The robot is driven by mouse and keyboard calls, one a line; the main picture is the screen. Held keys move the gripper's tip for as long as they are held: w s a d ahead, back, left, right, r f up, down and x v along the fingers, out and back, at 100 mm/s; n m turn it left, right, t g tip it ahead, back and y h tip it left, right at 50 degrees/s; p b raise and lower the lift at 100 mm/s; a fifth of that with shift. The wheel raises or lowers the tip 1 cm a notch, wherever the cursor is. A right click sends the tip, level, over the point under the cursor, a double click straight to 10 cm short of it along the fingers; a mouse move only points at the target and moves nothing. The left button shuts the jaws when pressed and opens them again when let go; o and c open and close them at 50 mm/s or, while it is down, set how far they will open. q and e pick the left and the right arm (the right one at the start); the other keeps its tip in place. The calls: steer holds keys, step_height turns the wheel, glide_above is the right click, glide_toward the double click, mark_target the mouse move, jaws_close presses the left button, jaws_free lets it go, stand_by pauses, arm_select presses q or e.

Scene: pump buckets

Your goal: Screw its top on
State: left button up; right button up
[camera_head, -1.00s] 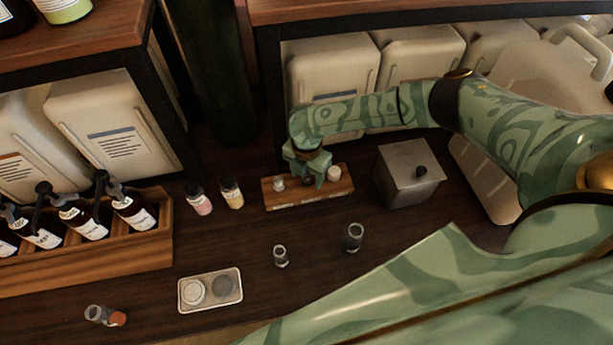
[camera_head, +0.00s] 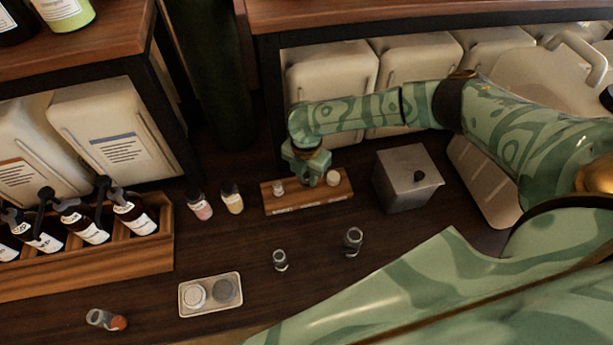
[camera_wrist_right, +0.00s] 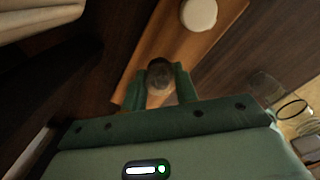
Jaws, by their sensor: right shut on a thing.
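My right gripper (camera_head: 308,172) is over the middle of a small wooden rack (camera_head: 284,206). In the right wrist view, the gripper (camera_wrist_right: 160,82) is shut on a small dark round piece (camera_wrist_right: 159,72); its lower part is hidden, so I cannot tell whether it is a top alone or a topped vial. A white cap (camera_head: 333,177) stands at the rack's right end and also shows in the wrist view (camera_wrist_right: 198,14). A small pale-topped piece (camera_head: 278,187) stands at the rack's left end. My left gripper is not in view.
A metal box (camera_head: 408,180) stands right of the rack. Two small bottles (camera_head: 200,206) (camera_head: 232,197) stand left of it. Two glass vials (camera_head: 281,260) (camera_head: 353,241) stand in front. A tray (camera_head: 210,309) holds two round discs. A vial with orange (camera_head: 106,320) lies front left.

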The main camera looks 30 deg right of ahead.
steer(key=s+a+r+p, duration=0.5)
steer(key=s+a+r, duration=0.3)
steer(key=a+r, duration=0.3)
steer(key=shift+s+p, duration=0.4)
steer(key=shift+f, duration=0.1)
steer(key=s+d+r+m+b, duration=0.1)
steer(key=d+r+m, duration=0.3)
steer(key=r+m, duration=0.4)
steer(key=s+d+r+m+b, duration=0.1)
steer(key=d+r+m, duration=0.4)
steer(key=m, duration=1.1)
step_height(320, 180, up, 3)
steer(key=shift+s+r+b, duration=0.1)
steer(key=shift+s+b, duration=0.1)
steer(key=shift+b, duration=0.4)
